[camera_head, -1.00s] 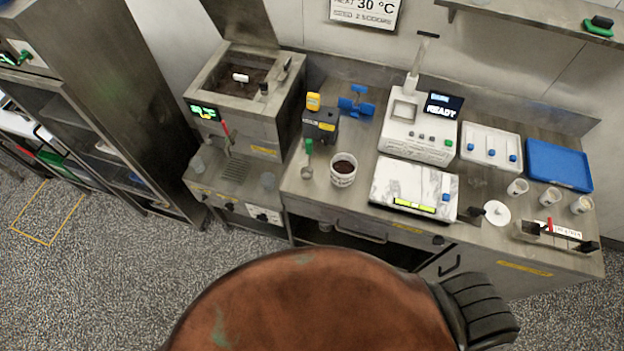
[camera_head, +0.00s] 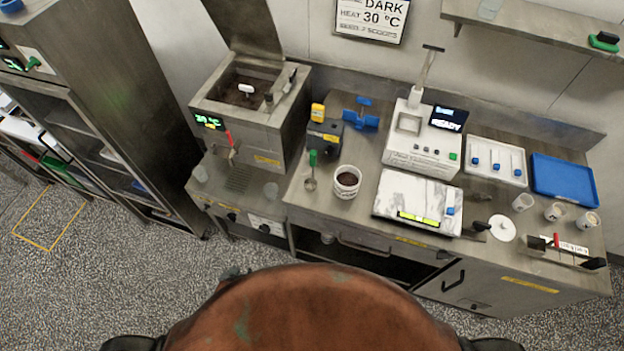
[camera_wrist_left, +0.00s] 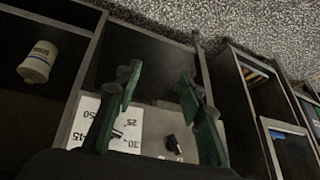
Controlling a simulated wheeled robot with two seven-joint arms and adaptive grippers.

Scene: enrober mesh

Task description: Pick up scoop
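The scoop (camera_head: 312,170) has a green handle and a small metal bowl. It lies on the steel counter (camera_head: 290,192), just left of a white tub (camera_head: 347,182) with dark contents. My left gripper (camera_wrist_left: 158,85) shows in the left wrist view with its green-padded fingers spread apart and nothing between them. It is in front of a cabinet, and the scoop is not in that view. In the head view a small dark part, perhaps of my left gripper, shows beyond my brown body, well below the scoop. My right gripper cannot be made out.
A tempering machine (camera_head: 250,105) stands left of the scoop. A black and yellow device (camera_head: 324,130) stands behind it. A marble-topped unit (camera_head: 415,200) is right of the tub, with cups and a blue tray (camera_head: 562,177) farther right. The wrist view shows a white jar (camera_wrist_left: 38,62) on a shelf.

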